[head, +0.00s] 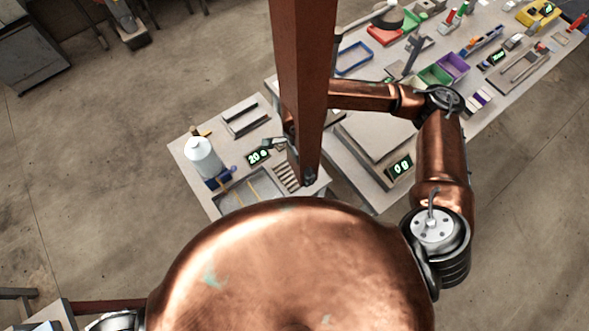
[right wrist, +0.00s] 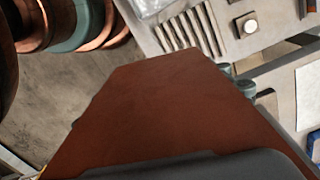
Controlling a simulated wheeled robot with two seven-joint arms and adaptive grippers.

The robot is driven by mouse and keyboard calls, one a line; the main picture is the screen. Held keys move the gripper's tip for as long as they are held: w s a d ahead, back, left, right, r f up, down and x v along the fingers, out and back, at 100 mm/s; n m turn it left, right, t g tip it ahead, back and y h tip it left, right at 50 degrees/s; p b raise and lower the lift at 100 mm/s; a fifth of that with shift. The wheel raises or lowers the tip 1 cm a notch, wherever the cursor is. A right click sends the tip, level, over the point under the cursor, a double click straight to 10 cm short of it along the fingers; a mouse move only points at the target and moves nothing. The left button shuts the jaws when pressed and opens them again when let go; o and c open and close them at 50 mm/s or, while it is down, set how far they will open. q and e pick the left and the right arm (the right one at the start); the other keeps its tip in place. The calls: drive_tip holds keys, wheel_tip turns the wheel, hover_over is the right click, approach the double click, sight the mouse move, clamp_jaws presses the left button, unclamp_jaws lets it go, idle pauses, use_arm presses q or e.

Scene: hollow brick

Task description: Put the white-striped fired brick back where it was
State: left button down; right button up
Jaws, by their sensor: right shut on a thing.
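In the right wrist view a large reddish-brown block, which I take to be the fired brick (right wrist: 170,110), fills the middle. It is in my right gripper (right wrist: 238,80), whose grey fingertips show past its right edge. No white stripe shows on the face I see. In the head view a long reddish-brown shape (head: 303,80) comes down from the top edge and hides most of that gripper. I cannot tell there how much of it is the brick. A slatted rack (head: 287,178) lies just beside its lower end and shows in the right wrist view (right wrist: 190,35). My left gripper is out of view.
The left table holds a white bottle (head: 203,158), a lit display (head: 258,156) and a shallow tray (head: 250,190). A scale with a display reading 0 g (head: 400,167) stands right of the slatted rack. Coloured bins (head: 435,74) and tools crowd the long table behind.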

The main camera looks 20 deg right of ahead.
drive_tip(key=m, duration=0.1)
drive_tip(key=s+a+m, duration=0.1)
drive_tip(key=shift+a+f+m, duration=0.25)
drive_tip(key=shift+a+m, duration=0.05)
drive_tip(key=shift+m, duration=0.1)
drive_tip(key=s+a+f+m+b, duration=0.1)
drive_tip(key=s+a+m, duration=0.35)
drive_tip(key=m, duration=0.85)
drive_tip(key=w+d+f, duration=0.1)
drive_tip(key=w+f, duration=0.2)
drive_tip(key=w+d+f, duration=0.2)
drive_tip(key=w+f, duration=0.1)
drive_tip(key=w, duration=0.1)
drive_tip(key=w+d+f, duration=0.2)
drive_tip(key=w, duration=0.2)
drive_tip(key=shift+w+d+f, duration=0.2)
drive_tip(key=shift+w+f, duration=0.05)
drive_tip(key=shift+f, duration=0.15)
drive_tip(key=shift+w+d+f, duration=0.25)
drive_tip(key=shift+w+f, duration=0.2)
drive_tip(key=shift+f, duration=1.75)
